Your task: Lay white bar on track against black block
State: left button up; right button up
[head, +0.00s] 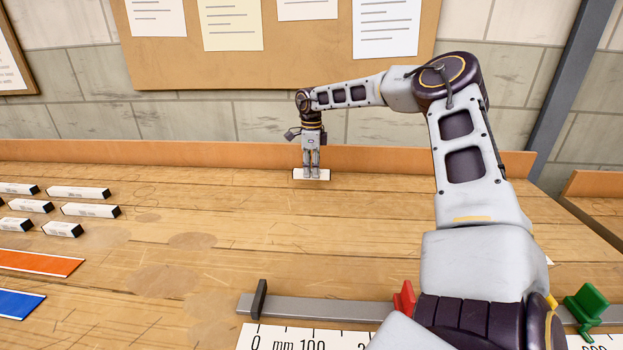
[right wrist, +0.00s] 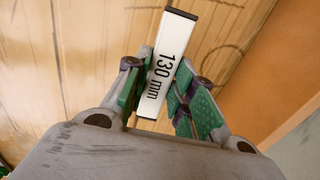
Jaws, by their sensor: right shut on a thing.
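My right gripper (head: 311,174) is at the back of the table, pointing down, shut on a white bar (head: 324,176). In the right wrist view, the bar (right wrist: 166,62) has black ends and reads "130 mm"; it lies between the green-padded fingers (right wrist: 160,100). I cannot tell whether the bar touches the table. The grey track (head: 330,309) runs along the front of the table, with the black block (head: 260,299) standing at its left end. My right arm hides part of the track. My left gripper is not in view.
Several other white bars with black ends (head: 78,193) lie at the left. An orange strip (head: 40,262) and a blue strip (head: 18,303) lie in front of them. A red piece (head: 404,299) and a green piece (head: 587,303) are at the track. The table's middle is clear.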

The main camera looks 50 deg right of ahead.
jog(key=shift+f, duration=0.65)
jog(key=shift+f+b, duration=0.3)
jog(key=shift+f, duration=0.95)
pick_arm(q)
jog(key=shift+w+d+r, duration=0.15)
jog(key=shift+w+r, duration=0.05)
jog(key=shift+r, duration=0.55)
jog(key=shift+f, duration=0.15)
pick_arm(e)
jog(key=o, duration=1)
jog(key=shift+o, duration=0.2)
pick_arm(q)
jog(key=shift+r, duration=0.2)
